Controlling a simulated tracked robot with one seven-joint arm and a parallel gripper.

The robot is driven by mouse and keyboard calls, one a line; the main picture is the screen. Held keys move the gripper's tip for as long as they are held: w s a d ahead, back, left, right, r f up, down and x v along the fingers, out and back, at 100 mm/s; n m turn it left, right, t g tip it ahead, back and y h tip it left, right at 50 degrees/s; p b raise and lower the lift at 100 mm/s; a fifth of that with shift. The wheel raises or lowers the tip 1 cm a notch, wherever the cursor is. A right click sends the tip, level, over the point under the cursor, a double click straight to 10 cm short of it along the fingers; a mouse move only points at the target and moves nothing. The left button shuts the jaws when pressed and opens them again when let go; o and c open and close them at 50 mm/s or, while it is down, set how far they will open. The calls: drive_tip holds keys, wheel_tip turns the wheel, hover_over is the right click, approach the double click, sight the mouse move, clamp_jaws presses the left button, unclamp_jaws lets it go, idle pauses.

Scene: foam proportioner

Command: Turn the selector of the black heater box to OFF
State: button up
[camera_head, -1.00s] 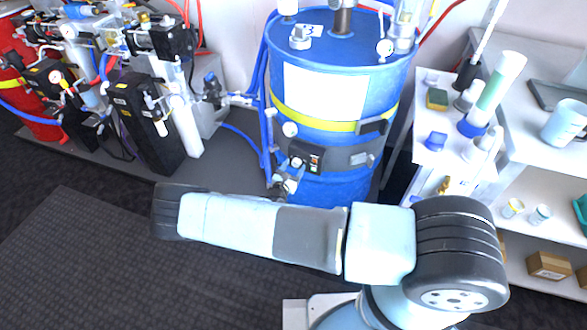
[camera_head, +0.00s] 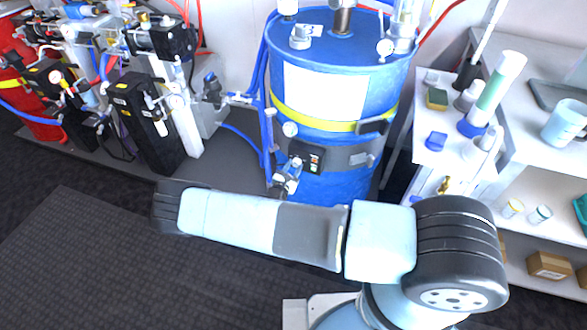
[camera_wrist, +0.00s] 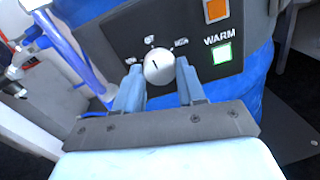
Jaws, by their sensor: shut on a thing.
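The black heater box (camera_head: 314,158) sits on the front of the blue drum, on a dark band. In the wrist view its black panel (camera_wrist: 112,34) carries a round silver selector knob (camera_wrist: 159,68) with a short dark pointer mark, aimed up and slightly left. Small white labels lie left, above and right of the knob, too small to read surely. My gripper (camera_wrist: 158,82) has one finger on each side of the knob and is shut on it. In the head view my gripper (camera_head: 286,178) is small and partly hidden by my arm.
A green lamp (camera_wrist: 222,54) marked WARM is lit, with an orange lamp (camera_wrist: 216,10) above it. The blue drum (camera_head: 335,110) stands behind the box. Blue hoses run down its left side. A white shelf unit (camera_head: 425,160) stands to the right.

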idle(0.3)
drive_tip(key=o, duration=1.1)
drive_tip(key=shift+c, duration=0.2)
drive_tip(key=v, duration=1.3)
drive_tip(key=shift+s+a, duration=0.25)
drive_tip(key=shift+s, duration=0.1)
